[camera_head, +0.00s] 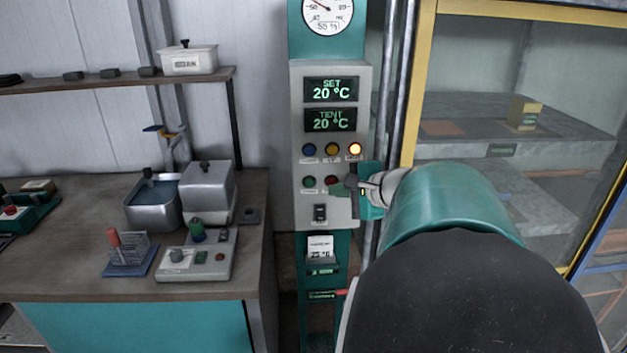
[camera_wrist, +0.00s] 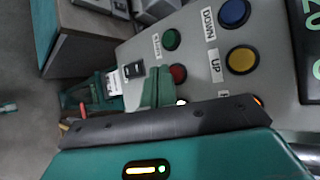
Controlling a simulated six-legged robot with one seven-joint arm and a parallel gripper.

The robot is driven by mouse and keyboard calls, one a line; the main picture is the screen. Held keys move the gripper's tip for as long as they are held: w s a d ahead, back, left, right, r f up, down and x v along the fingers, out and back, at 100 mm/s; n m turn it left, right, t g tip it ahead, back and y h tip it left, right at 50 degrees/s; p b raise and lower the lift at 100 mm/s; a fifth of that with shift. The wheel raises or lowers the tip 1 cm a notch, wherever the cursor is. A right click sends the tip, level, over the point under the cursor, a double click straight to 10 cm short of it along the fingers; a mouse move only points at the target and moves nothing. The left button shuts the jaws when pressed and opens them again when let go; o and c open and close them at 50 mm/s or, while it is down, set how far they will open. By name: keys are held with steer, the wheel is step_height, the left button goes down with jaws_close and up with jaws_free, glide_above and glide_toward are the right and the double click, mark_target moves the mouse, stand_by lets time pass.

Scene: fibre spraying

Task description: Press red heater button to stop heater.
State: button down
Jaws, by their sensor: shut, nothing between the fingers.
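The grey heater panel (camera_head: 298,215) stands upright ahead, with displays reading SET 20 °C and TENT 20 °C. Its red button (camera_head: 331,180) is in the lower row, right of a green button (camera_head: 309,182), partly covered by my gripper. In the wrist view the red button (camera_wrist: 179,73) shows just beside the green fingers. My gripper (camera_head: 350,183) is shut and empty, in front of the panel by the red button; its fingers also show in the wrist view (camera_wrist: 158,88). I cannot tell whether they touch the button.
The panel's upper row has a blue button (camera_head: 309,150), a yellow button (camera_head: 332,149) and a glowing orange one (camera_head: 355,149). A black switch (camera_head: 320,212) sits below. A workbench (camera_head: 60,275) with equipment is at left. A yellow-framed glass cabinet (camera_head: 415,90) stands close at right.

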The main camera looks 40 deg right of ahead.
steer(key=shift+w, duration=0.1)
stand_by(0.5)
steer(key=shift+w+d, duration=0.2)
steer(key=shift+d, duration=0.05)
steer(key=shift+w+d, duration=0.2)
steer(key=shift+w, duration=0.15)
stand_by(0.7)
stand_by(0.4)
steer(key=shift+s+a, duration=0.45)
steer(key=shift+s, duration=0.25)
steer(key=shift+s+a, duration=0.7)
steer(key=shift+s, duration=0.35)
steer(key=shift+s+a, duration=0.7)
steer(key=shift+s, duration=0.3)
